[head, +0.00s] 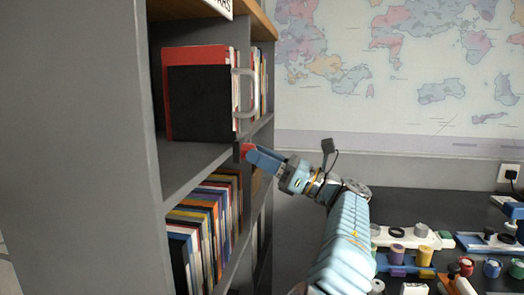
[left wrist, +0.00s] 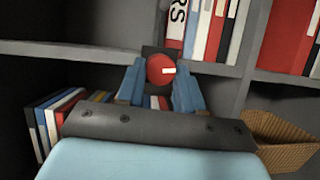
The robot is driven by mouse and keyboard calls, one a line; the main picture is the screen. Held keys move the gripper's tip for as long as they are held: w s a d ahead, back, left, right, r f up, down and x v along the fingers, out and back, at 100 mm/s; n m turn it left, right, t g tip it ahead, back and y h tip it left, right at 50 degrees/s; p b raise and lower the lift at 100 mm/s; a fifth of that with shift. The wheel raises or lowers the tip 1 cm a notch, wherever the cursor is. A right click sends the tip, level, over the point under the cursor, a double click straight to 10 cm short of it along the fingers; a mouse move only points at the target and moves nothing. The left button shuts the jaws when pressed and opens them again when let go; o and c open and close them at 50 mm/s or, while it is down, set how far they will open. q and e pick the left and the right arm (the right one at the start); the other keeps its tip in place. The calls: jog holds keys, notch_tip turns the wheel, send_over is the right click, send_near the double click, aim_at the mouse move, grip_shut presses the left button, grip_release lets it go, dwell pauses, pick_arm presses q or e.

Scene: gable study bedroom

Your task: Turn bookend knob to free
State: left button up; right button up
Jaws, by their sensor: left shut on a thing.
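The red knob (head: 247,149) is at the front edge of the grey shelf, on a small dark mount. In the left wrist view the knob (left wrist: 157,72) is round, and its white mark points right. My left gripper (head: 251,154) has its blue fingers on either side of the knob and is shut on it; the wrist view shows this gripper (left wrist: 160,85) straight on. A black upright panel (head: 200,103) stands on the shelf above, against red and white books; I cannot tell for sure that it is the bookend. My right gripper is not in view.
A pale loop handle (head: 243,93) stands above the knob, close to my gripper. Books (head: 210,225) fill the shelf below. A wicker basket (left wrist: 285,140) shows at the right in the wrist view. A dark desk (head: 415,175) holds several small items at the right.

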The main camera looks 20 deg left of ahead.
pick_arm(q)
jog(key=shift+w+n+g+h+p, duration=0.1)
jog(key=shift+n+g+h+p, duration=0.15)
jog(key=shift+n+g, duration=0.75)
jog(key=shift+w+n+g+h+p, duration=0.15)
jog(key=shift+n+g+p, duration=0.2)
jog(key=shift+n, duration=1.25)
jog(key=shift+s+n+g+h+p, duration=0.1)
jog(key=shift+n+g+h+p, duration=0.15)
jog(key=shift+n+g, duration=0.75)
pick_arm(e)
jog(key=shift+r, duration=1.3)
pick_arm(q)
jog(key=shift+n, duration=0.5)
jog(key=o, duration=1)
jog(key=shift+o, duration=0.2)
